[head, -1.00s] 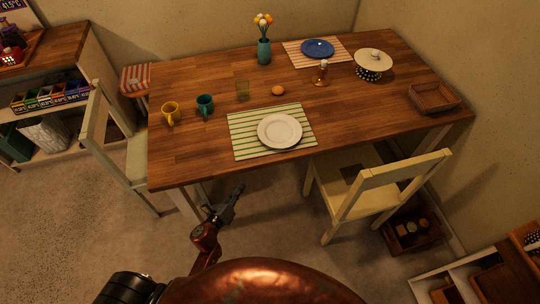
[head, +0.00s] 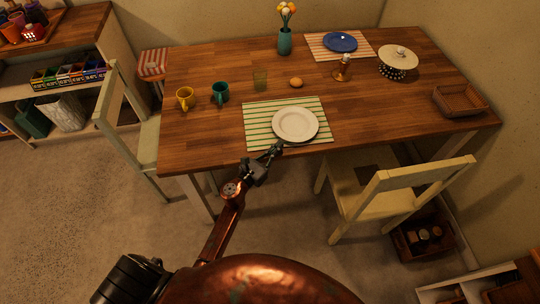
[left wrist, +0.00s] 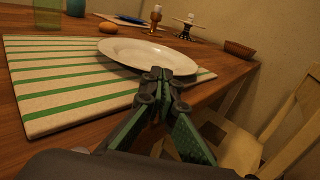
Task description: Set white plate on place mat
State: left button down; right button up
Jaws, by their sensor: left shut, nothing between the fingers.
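The white plate (head: 295,124) lies on the green-striped place mat (head: 258,132) near the front edge of the wooden table, right of the mat's middle. It also shows in the left wrist view (left wrist: 140,54), resting on the mat (left wrist: 55,82). My left gripper (head: 279,147) is shut and empty at the table's front edge, just in front of the plate. In the left wrist view its fingertips (left wrist: 157,73) overlap the plate's near rim; whether they touch it I cannot tell. My right gripper is not in view.
A blue plate (head: 340,42) lies on another mat at the back. A pale chair (head: 400,195) stands at the front right.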

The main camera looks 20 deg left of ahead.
aim_at(286, 139)
pick_arm(q)
jog(key=shift+x, duration=1.25)
jog(key=shift+b+x, duration=0.65)
jog(key=shift+x, duration=0.75)
jog(key=shift+s, duration=0.1)
